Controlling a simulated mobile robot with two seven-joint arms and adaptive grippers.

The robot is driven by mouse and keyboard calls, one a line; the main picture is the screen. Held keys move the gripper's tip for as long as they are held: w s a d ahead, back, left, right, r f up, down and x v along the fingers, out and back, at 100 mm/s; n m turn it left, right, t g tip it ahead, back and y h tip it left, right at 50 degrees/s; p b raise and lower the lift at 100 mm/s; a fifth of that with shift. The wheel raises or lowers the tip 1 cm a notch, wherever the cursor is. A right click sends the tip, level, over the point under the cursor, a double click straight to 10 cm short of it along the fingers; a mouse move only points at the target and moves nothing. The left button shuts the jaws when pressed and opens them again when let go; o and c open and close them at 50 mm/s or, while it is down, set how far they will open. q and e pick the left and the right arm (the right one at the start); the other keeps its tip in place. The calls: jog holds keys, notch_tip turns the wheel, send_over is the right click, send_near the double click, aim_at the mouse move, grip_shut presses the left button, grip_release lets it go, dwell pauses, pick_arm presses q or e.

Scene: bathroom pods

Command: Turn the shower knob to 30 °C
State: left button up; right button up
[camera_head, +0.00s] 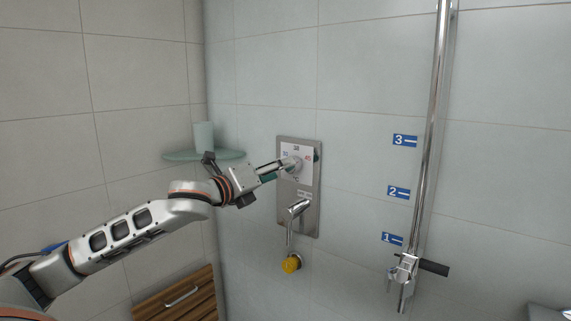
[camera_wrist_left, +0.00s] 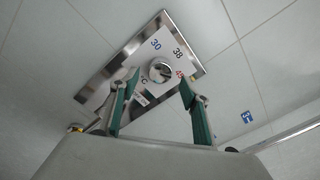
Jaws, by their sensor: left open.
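The shower knob (camera_wrist_left: 160,70) is a round silver knob on a steel wall plate (camera_head: 311,203). In the left wrist view it sits on a white dial label with a blue 30, a dark 38 and a red number. My left gripper (camera_wrist_left: 156,98) is open, with its two green-padded fingers apart and the knob showing between and just beyond their tips. In the head view my left gripper (camera_head: 289,166) is at the upper part of the plate and covers part of the knob. Which number the knob points to cannot be told. My right gripper is not in view.
Below the knob, a silver lever (camera_head: 298,208) sticks out from the plate, with a yellow fitting (camera_head: 291,264) under it. A glass corner shelf (camera_head: 180,156) with a cup (camera_head: 203,135) is left of the plate. A vertical shower rail (camera_head: 433,130) stands to the right.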

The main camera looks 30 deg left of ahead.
aim_at(298, 167)
pick_arm(q)
jog(key=shift+w+d+p, duration=0.15)
jog(key=shift+w+p, duration=0.05)
jog(key=shift+w, duration=0.7)
jog(key=shift+w+d+p, duration=0.1)
jog(key=shift+w+p, duration=0.05)
jog(key=shift+w, duration=0.75)
jog(key=shift+f, duration=0.1)
jog(key=c, duration=1.1)
